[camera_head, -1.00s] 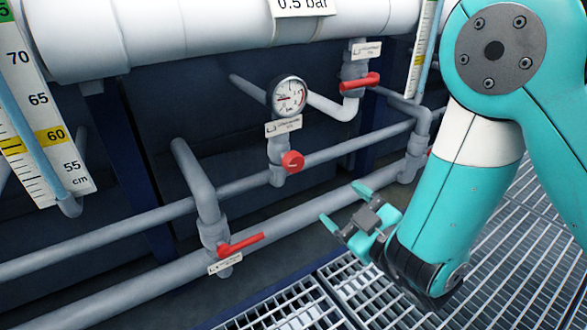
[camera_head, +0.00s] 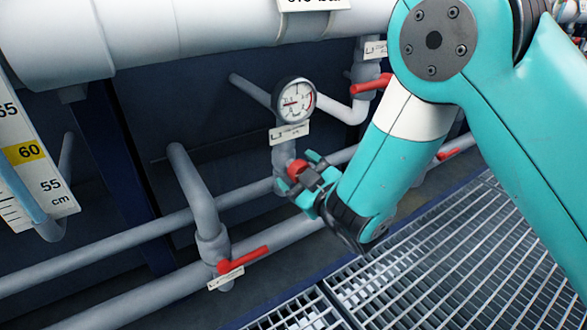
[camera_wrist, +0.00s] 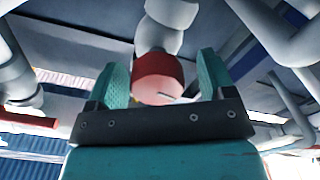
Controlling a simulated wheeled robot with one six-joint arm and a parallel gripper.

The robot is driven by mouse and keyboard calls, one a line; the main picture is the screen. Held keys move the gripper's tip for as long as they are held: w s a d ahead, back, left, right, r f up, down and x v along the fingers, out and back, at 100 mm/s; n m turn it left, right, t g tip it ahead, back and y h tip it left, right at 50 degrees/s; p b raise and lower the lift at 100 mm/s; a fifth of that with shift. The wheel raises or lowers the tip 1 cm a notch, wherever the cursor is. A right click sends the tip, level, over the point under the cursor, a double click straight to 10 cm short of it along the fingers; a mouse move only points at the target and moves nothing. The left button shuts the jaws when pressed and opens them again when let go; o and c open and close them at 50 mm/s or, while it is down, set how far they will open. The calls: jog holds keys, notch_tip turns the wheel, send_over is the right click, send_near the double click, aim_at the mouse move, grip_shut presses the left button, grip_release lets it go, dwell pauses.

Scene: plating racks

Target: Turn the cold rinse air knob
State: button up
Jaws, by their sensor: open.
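A round red knob (camera_head: 297,170) sits on a grey valve below a pressure gauge (camera_head: 294,99). A small label (camera_head: 289,133) hangs between gauge and knob; its text is too small to read. My gripper (camera_head: 306,180) is open at the knob, partly covering it in the head view. In the wrist view the red knob (camera_wrist: 158,77) lies between the two teal fingers of my gripper (camera_wrist: 163,80), with visible gaps at both sides. The fingers do not appear closed on it.
A red lever valve (camera_head: 243,260) stands at lower left, and another red lever (camera_head: 371,86) at upper right. Grey pipes (camera_head: 120,231) run across the wall. A large white pipe (camera_head: 200,30) lies above. Metal grating (camera_head: 430,270) covers the floor at right.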

jog(key=shift+w+d, duration=0.1)
jog(key=shift+d, duration=0.05)
jog(key=c, duration=0.9)
jog(key=m+p, duration=0.2)
jog(key=m, duration=0.1)
jog(key=shift+r, duration=0.25)
jog(key=shift+f+m+p, duration=0.25)
jog(key=shift+m+p, duration=0.2)
jog(key=shift+m, duration=0.15)
jog(key=o, duration=0.9)
